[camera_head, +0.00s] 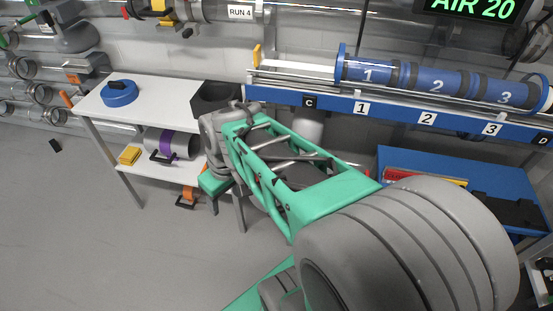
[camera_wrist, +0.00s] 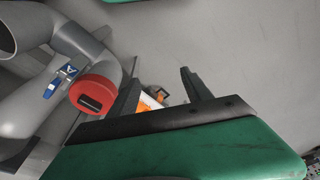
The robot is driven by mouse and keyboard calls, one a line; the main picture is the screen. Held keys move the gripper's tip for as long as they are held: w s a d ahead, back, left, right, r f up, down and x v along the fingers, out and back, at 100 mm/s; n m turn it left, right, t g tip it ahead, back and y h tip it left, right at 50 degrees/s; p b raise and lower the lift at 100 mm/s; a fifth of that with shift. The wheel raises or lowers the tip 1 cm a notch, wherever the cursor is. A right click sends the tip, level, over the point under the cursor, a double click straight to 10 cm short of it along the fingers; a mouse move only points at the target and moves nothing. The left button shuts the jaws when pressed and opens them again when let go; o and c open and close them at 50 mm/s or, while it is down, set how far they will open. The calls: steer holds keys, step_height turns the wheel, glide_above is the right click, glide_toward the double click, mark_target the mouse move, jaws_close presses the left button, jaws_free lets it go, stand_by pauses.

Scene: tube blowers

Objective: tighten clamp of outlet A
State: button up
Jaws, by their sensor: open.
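In the wrist view, a grey pipe (camera_wrist: 95,45) curves down at the left and ends in a round red cap (camera_wrist: 95,93) with a black slot.
A white table (camera_head: 150,98) holds a blue round part (camera_head: 119,94) and a dark holder (camera_head: 216,97); its lower shelf carries a yellow block (camera_head: 129,155). A blue rack (camera_head: 400,110) with numbered tubes stands at the right. The floor at left is mostly clear.

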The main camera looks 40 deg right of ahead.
steer(key=shift+o, duration=1.2)
steer(key=w+d+r+n+y+p, duration=0.1)
steer(key=w+d+r+n+p, duration=0.1)
steer(key=d, duration=0.9)
steer(key=shift+w+d+p, duration=0.4)
steer(key=shift+w+p, duration=0.05)
steer(key=shift+w, duration=0.25)
steer(key=s+d+f+n+t+y+p, duration=0.1)
steer(key=s+d+n+t+p, duration=0.2)
steer(key=d, duration=1.1)
steer(key=shift+n+g, duration=0.5)
steer(key=shift+g, duration=0.1)
steer(key=b+x, duration=0.3)
steer(key=x, duration=0.4)
steer(key=shift+f, duration=0.1)
steer(key=shift+w+a+f, duration=0.15)
steer(key=shift+w+f, duration=0.05)
steer(key=shift+f, duration=0.15)
steer(key=c, duration=1.4)
